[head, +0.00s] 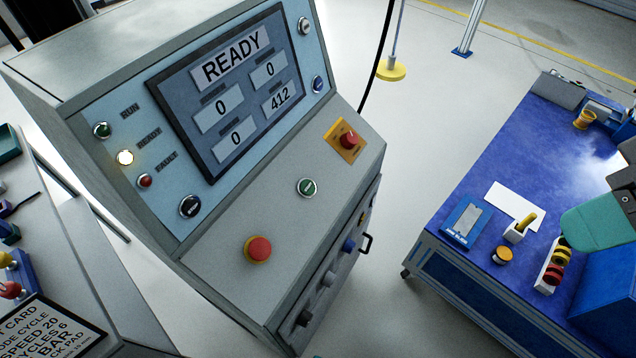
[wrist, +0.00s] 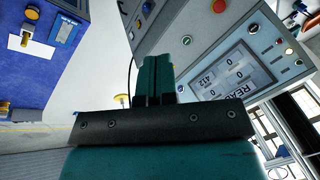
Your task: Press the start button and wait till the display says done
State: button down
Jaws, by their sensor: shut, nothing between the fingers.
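The control cabinet's display (head: 240,75) reads READY, with 0, 0, 0 and 412 in its boxes. It also shows tilted in the wrist view (wrist: 238,75). A green button (head: 306,187), its label too small to read, sits on the sloped panel below the display. It also shows in the wrist view (wrist: 186,40), beyond and right of my fingertips. My gripper (wrist: 155,68) has teal fingers, shut and empty, apart from the panel. In the head view a teal part of my arm's end shows at the right edge, over the blue bench.
A red mushroom button (head: 259,249) and a red button on a yellow plate (head: 348,140) flank the green one. The READY lamp (head: 125,157) is lit. A blue bench (head: 470,185) with small items stands right, across open floor (head: 415,130).

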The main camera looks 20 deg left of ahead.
aim_at(308, 187)
jog(key=w+a+f+m+t+y+b, duration=0.4)
jog(key=w+a+f, duration=0.3)
jog(key=a+f, duration=0.3)
jog(key=w+a+f+m+t+y+b, duration=0.4)
jog(key=w+a+f, duration=0.3)
jog(key=a, duration=0.8)
notch_tip(308, 187, down, 4)
jog(key=shift+w+a+r+m+t, duration=0.2)
jog(key=shift+w+a+m+t, duration=0.1)
jog(key=shift+w+a+m, duration=0.1)
jog(key=a+f, duration=0.1)
jog(key=f, duration=0.1)
jog(key=a+f, duration=0.2)
jog(key=a+f+p, duration=0.1)
jog(key=f, duration=0.2)
jog(key=shift+w+a+f, duration=0.1)
jog(key=shift+w+a, duration=0.1)
jog(key=shift+w, duration=0.2)
jog(key=shift+f, duration=0.15)
jog(key=shift+a, duration=0.1)
